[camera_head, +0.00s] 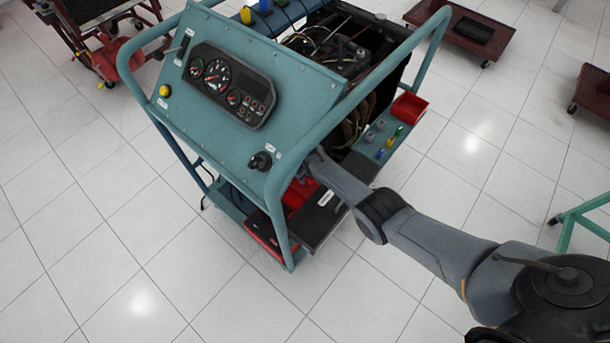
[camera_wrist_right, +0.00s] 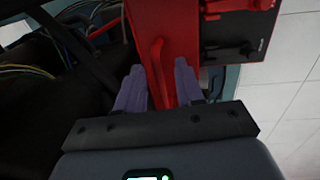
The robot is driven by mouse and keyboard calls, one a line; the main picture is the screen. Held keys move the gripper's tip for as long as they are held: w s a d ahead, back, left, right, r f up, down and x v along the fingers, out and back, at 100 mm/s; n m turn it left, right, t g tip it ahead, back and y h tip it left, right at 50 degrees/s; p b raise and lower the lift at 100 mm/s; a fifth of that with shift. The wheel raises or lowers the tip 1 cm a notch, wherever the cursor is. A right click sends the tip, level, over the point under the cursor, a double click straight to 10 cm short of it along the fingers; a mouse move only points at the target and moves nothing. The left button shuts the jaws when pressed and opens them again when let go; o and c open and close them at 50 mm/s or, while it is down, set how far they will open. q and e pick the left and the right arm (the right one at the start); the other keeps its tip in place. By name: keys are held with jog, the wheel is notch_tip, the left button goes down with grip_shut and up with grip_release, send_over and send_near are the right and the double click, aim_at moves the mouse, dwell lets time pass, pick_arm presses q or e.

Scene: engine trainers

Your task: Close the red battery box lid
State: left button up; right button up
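The red battery box (camera_head: 262,238) sits low in the teal engine trainer, partly hidden by the frame tube and a black panel. A red part, which looks like its raised lid (camera_head: 300,192), shows just below my right gripper (camera_head: 313,160), whose fingers are hidden in the head view. In the right wrist view, the red lid (camera_wrist_right: 150,28) fills the upper middle, with a raised red strip running down it. My right gripper (camera_wrist_right: 160,75) has its two fingers apart, one on each side of this strip. I cannot tell whether they touch it. My left gripper is out of view.
The trainer's slanted gauge panel (camera_head: 220,120) and teal tube frame (camera_head: 278,225) stand close to my right arm. A side shelf (camera_head: 372,150) carries small coloured parts and a red tray (camera_head: 409,107). Cables (camera_wrist_right: 30,70) lie left in the wrist view. Tiled floor is clear in front.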

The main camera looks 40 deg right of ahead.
grip_shut()
dwell(1.4)
